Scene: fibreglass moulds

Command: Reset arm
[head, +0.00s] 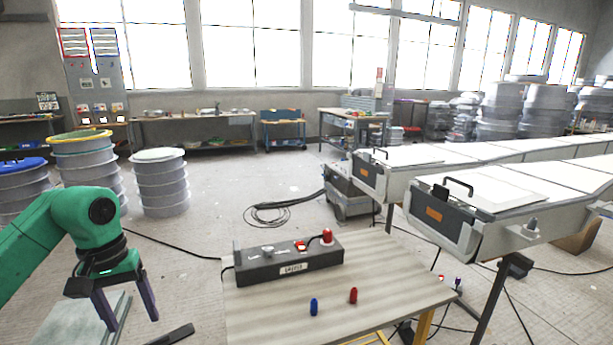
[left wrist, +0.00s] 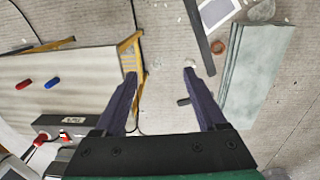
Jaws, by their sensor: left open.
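My left arm is green and comes in from the left in the head view. Its gripper (head: 128,312) is open and empty, with two dark purple fingers pointing down, left of the table. In the left wrist view the same gripper (left wrist: 160,75) shows its fingers apart, with only floor between them. My right gripper is not in view. A dark control box (head: 290,259) with a red knob on top stands on the wooden table (head: 385,275).
A pale green slab (head: 75,325) lies below my left gripper; it also shows in the left wrist view (left wrist: 255,75). Grey drums (head: 160,185) stand at the left. White-topped conveyors (head: 480,190) run along the right. Cables (head: 270,215) lie on the open floor behind the table.

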